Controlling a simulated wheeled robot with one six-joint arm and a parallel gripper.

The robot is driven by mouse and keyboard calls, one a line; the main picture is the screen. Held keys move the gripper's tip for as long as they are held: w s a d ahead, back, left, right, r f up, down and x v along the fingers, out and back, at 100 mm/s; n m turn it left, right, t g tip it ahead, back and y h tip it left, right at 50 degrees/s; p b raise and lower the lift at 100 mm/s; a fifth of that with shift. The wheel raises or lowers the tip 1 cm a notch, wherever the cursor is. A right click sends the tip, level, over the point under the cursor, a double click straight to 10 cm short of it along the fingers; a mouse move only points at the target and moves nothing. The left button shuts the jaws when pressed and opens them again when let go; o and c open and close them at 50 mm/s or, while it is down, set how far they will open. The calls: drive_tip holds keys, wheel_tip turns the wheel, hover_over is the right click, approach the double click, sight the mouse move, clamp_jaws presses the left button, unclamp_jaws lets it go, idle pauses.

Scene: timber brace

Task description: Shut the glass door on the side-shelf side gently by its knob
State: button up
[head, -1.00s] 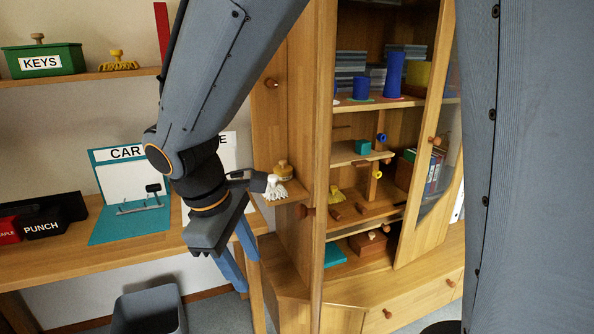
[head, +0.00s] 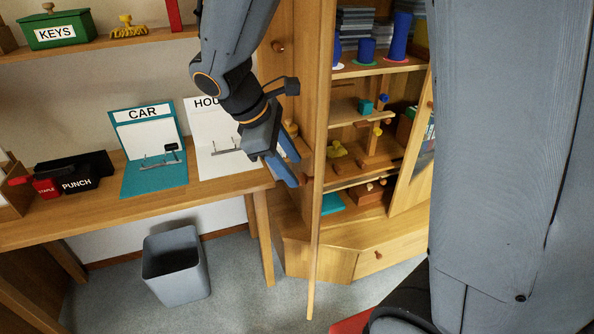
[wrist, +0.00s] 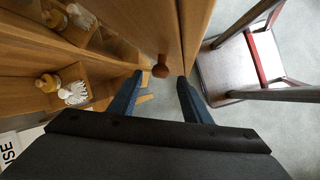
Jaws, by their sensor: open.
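The glass door (head: 316,215) on the side-shelf side stands open, nearly edge-on in the head view. Its round brown wooden knob (wrist: 161,68) shows in the wrist view, just ahead of my fingertips and centred between them. The same knob (head: 305,152) is small in the head view, close to my fingers. My gripper (head: 295,172) is open and empty, pointing at the door's knob side. In the wrist view my gripper (wrist: 160,78) has one blue finger on each side of the knob's line. I cannot tell whether the knob is within the jaws.
The other glass door (head: 414,160) stands open at right. Cabinet shelves hold books and blue cylinders (head: 397,38). The side shelf beside my gripper holds a white brush (wrist: 72,92). A chair (wrist: 245,62) is at right in the wrist view. A grey bin (head: 175,265) stands below the desk.

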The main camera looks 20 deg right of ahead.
sight(298, 175)
drive_tip(key=shift+x, duration=1.8)
clamp_jaws()
